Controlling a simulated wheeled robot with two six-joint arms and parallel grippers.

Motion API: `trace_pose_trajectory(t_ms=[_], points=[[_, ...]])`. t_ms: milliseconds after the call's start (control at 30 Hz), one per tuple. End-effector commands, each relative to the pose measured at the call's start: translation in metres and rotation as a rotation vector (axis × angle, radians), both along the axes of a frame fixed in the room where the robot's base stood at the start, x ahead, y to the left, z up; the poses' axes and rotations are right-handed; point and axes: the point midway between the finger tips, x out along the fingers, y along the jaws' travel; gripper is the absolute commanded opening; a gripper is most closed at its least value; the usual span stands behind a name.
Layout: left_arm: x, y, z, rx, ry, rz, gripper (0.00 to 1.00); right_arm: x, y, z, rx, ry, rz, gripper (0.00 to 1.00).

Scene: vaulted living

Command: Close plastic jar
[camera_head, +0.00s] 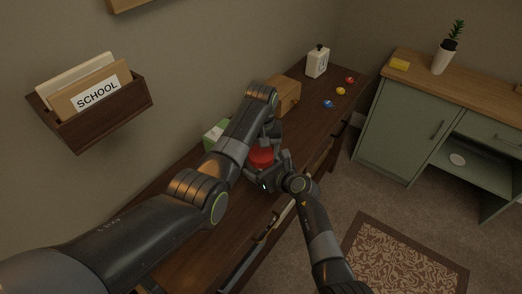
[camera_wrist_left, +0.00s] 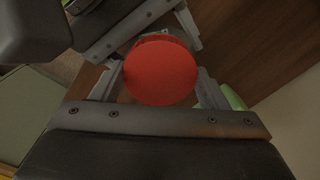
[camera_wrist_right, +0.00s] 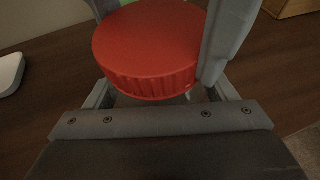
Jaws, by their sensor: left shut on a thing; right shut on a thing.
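The plastic jar's round red lid (camera_head: 262,157) is near the front of the dark wooden desk. My left gripper (camera_head: 266,146) reaches down from above with its fingers on both sides of the lid; its wrist view shows the lid's flat top (camera_wrist_left: 160,70) between them. My right gripper (camera_head: 274,173) comes from the front, lower down. In the right wrist view the lid's ridged side (camera_wrist_right: 150,82) sits above my right fingers, which are around the jar body. The body is mostly hidden, so I cannot tell how the lid is seated on it.
A wall holder (camera_head: 100,110) hangs left. A green cabinet (camera_head: 400,125) stands right.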

Motion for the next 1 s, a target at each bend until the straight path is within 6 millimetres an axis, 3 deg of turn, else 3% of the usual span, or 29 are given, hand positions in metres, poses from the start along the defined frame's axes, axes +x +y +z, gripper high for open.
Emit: trace_pose_trajectory(t_ms=[100,133,333,667,1000], points=[[0.0,0.001,0.0,0.002,0.001,0.008,0.41,0.0,-0.001,0.0,0.0,0.001,-0.001,0.15],[0.0,0.001,0.0,0.002,0.001,0.009,0.69,0.0,-0.001,0.0,-0.001,0.001,-0.002,0.15],[0.0,0.001,0.0,0.002,0.001,0.009,0.93,0.0,-0.001,0.0,-0.001,0.001,-0.001,0.15],[0.001,0.0,0.007,-0.001,-0.002,0.009,0.93,0.0,0.0,0.0,-0.001,0.001,0.0,0.15],[0.002,0.0,0.074,0.0,-0.004,0.01,0.93,0.0,0.0,0.0,0.0,0.001,0.0,0.15]])
